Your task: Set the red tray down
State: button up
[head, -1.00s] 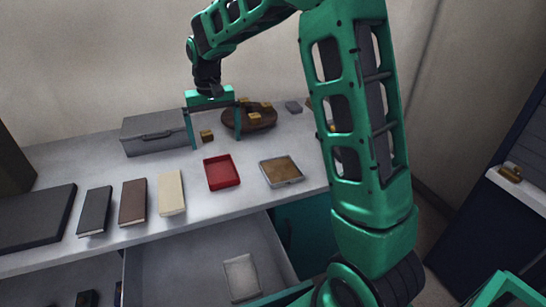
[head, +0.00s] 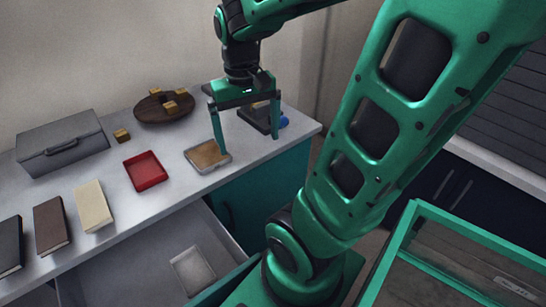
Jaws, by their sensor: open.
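The red tray (head: 147,172) lies flat on the light grey counter (head: 112,163), empty, between the cream book and a grey-rimmed tray with a brown bottom (head: 207,156). Nothing touches the red tray. My gripper (head: 249,146) is open and empty, pointing down, with its two fingers spread wide. It is to the right of the red tray, its left finger in front of the right part of the brown-bottomed tray. How high the fingertips are above the counter is hard to tell.
A grey case (head: 62,143), a round dark wooden board (head: 164,106) with small yellowish blocks, and a dark tray (head: 262,117) with a blue item (head: 284,122) stand behind. Books (head: 94,206) line the left front. An open drawer (head: 150,262) holds a pale tray (head: 192,270).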

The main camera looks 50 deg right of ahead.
jog(key=s+f, duration=0.2)
jog(key=s, duration=0.6)
jog(key=shift+s+f+m+y, duration=0.25)
jog(key=shift+s+m+y, duration=0.05)
jog(key=shift+s+m, duration=0.1)
jog(key=shift+w, duration=0.15)
